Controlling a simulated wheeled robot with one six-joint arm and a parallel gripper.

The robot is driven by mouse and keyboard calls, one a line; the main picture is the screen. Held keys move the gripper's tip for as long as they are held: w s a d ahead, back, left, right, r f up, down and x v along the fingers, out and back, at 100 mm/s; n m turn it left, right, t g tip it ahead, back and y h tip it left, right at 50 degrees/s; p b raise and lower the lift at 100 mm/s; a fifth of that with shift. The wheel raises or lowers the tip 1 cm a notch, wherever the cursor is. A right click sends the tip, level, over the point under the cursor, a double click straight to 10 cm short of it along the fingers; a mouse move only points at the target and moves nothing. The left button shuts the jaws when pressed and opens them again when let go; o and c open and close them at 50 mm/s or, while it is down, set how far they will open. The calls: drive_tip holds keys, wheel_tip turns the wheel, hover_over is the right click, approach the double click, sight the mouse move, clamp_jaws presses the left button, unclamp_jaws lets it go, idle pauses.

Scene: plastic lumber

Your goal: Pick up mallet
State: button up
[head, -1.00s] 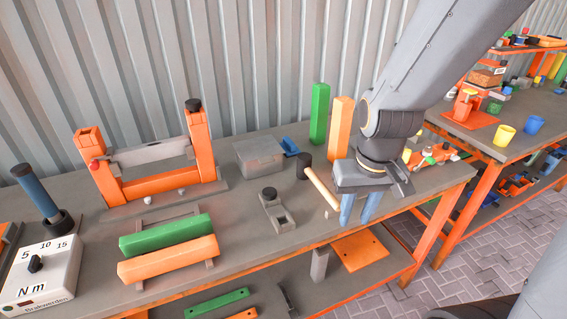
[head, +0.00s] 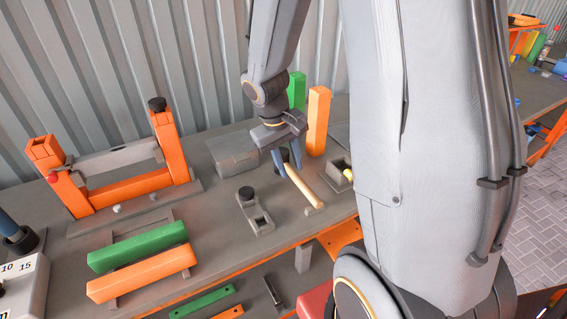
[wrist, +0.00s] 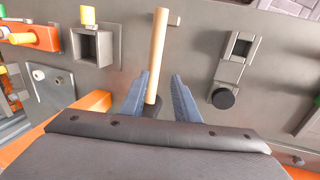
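The mallet lies on the grey workbench, its pale wooden handle (head: 305,187) pointing toward the bench's front edge. Its dark head is partly hidden by my fingers in the head view. My gripper (head: 286,160) is pointed down over the head end with its blue fingers apart. In the wrist view the handle (wrist: 157,50) runs up from between the fingertips of my gripper (wrist: 160,85), and the dark head (wrist: 153,108) shows between the fingers. I cannot tell the exact height of the fingers.
An orange post (head: 317,122) and a green post (head: 297,92) stand just behind my gripper. A grey box (head: 232,152) and a small grey block with a black knob (head: 254,212) are to the left. A square grey socket (head: 340,171) is to the right.

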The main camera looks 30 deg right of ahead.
sight(298, 179)
drive_tip(key=shift+w+d+f, duration=0.3)
drive_tip(key=shift+d+f, duration=0.2)
drive_tip(key=shift+f, duration=0.1)
drive_tip(key=shift+s+d+p+x, duration=0.15)
drive_tip(key=shift+p+x, duration=0.3)
drive_tip(key=shift+x, duration=1.25)
drive_tip(key=shift+s+d+p+x, duration=0.15)
drive_tip(key=shift+p+x, duration=0.3)
drive_tip(key=shift+x, duration=1.25)
clamp_jaws()
